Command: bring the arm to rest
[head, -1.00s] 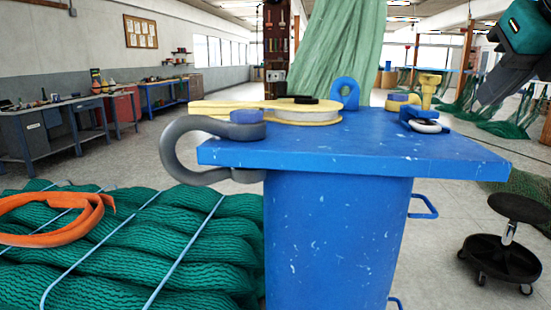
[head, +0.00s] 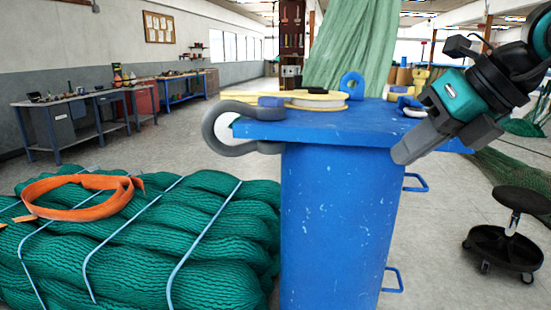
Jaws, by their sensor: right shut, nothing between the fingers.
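My right arm comes in from the upper right in the head view. Its gripper (head: 405,148) is shut and empty, pointing down and to the left. It shows in front of the right edge of the blue stand (head: 336,215). Whether it touches the stand's top I cannot tell. My left gripper is not in view.
A green net bundle (head: 215,250) with an orange strap (head: 88,208) lies left. A wheeled stool (head: 505,248) stands right.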

